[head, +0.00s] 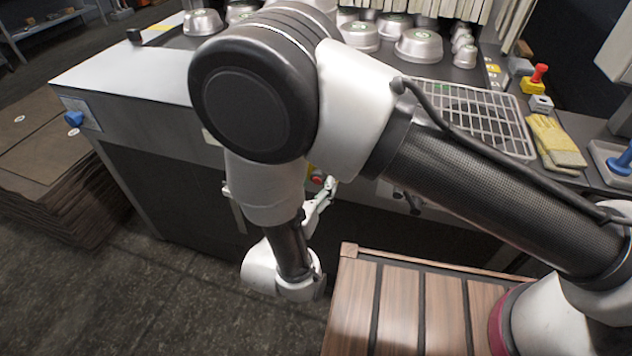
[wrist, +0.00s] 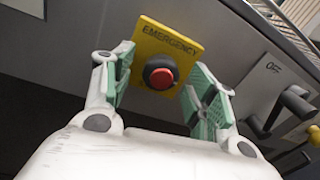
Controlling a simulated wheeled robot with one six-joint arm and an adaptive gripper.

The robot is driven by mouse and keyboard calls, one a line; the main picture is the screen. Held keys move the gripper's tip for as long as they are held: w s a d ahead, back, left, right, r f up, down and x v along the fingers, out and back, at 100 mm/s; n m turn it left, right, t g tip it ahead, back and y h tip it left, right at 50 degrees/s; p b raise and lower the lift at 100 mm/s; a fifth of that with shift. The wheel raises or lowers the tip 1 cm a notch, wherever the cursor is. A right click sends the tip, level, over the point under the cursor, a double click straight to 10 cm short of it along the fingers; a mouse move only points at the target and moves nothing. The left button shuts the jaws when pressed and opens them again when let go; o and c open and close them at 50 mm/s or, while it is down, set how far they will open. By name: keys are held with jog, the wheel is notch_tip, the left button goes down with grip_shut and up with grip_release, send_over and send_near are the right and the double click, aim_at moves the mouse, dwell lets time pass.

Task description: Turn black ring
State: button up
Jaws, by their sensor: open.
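The black ring (wrist: 149,66) surrounds a red button (wrist: 162,78) on a yellow plate marked EMERGENCY (wrist: 168,38), on the machine's front panel. My gripper (wrist: 161,74) is open, with one green-padded finger on each side of the ring in the wrist view. I cannot tell whether the fingers touch it. In the head view my gripper (head: 322,192) reaches the front of the machine, and the red button (head: 317,180) shows beside the fingers. The ring itself is too small to make out there.
Right of the plate is a black switch (wrist: 292,102) on a panel marked OFF. Metal pans (head: 419,46) stand on top of the machine, near a wire rack (head: 470,112) and yellow gloves (head: 556,142). A slatted wooden surface (head: 400,310) lies in front.

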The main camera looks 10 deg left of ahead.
jog(key=shift+w, duration=0.15)
jog(key=c, duration=1)
jog(key=shift+c, duration=0.2)
jog(key=shift+m, duration=0.3)
jog(key=m, duration=0.3)
jog(key=shift+r+m, duration=0.1)
jog(key=shift+m, duration=0.2)
jog(key=shift+m+g, duration=0.3)
jog(key=shift+m, duration=1.5)
